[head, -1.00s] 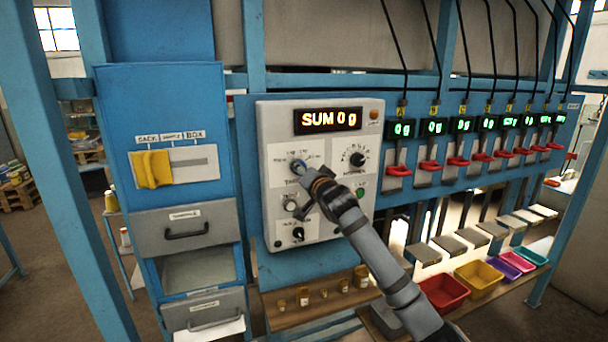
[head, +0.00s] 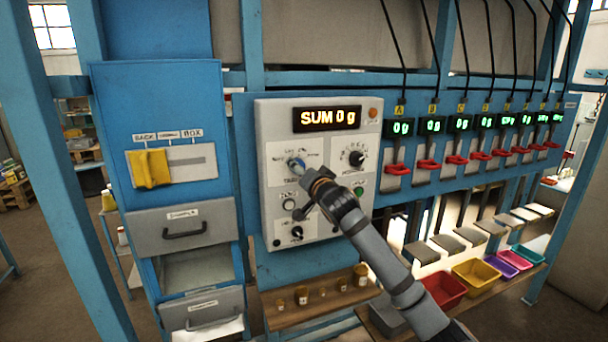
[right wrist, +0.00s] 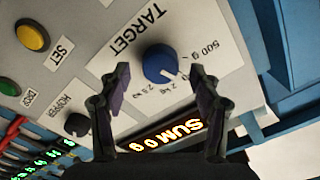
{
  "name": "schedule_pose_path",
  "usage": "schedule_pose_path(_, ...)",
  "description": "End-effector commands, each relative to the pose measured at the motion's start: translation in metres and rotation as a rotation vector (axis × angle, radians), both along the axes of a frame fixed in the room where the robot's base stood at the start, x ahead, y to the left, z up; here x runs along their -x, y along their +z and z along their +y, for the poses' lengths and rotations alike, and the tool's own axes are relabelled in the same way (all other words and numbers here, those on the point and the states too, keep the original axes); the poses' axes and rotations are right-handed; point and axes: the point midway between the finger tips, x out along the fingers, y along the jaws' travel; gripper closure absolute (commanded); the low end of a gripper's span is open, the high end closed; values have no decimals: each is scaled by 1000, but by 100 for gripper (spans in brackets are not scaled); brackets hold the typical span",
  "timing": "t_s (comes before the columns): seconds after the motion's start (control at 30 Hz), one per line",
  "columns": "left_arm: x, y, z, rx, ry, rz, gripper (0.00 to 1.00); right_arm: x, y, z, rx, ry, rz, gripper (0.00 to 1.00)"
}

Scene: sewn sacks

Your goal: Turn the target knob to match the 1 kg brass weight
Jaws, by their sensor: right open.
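The blue target knob (right wrist: 160,64) is on the control panel (head: 268,225), under the word TARGET in the right wrist view, with a dial scale around it. It also shows in the head view (head: 296,164). A white mark shows on its edge by the scale, but I cannot read its exact setting. My right gripper (right wrist: 160,82) is open, with one finger on each side of the knob and gaps to it. Several brass weights stand on the wooden shelf (head: 318,313) below the panel, among them one brass weight (head: 361,275) at the right. Their labels are unreadable.
The display (head: 327,119) reads SUM 0 g. A hopper knob (right wrist: 77,124) and a yellow SET button (right wrist: 33,36) are near the target knob. Red levers (head: 397,169) line the right. Coloured bins (head: 478,273) stand below. A yellow slider (head: 150,169) is at left.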

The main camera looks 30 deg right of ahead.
Motion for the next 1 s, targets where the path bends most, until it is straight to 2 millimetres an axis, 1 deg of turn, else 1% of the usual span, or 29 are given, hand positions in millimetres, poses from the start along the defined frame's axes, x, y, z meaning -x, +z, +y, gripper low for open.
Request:
schedule_pose_path(0.03, 0, 0, -1, 1, 0, 0, 60, 9, -1, 3, 10, 1, 3, 36)
schedule_pose_path(0.2, 0, 0, -2, 2, 1, 0, 60, 38, -2, 11, 11, 3, 7, 36)
schedule_pose_path(0.4, 0, 0, -2, 2, 1, 0, 60, 54, -1, 13, 5, -1, 5, 36)
schedule_pose_path(0.6, -1, 0, -2, 3, 1, 0, 60, 59, -1, 16, 0, 3, 3, 36)
schedule_pose_path(1.0, -1, 0, -3, 3, 1, 0, 60, 59, -1, 16, -1, 3, 3, 36)
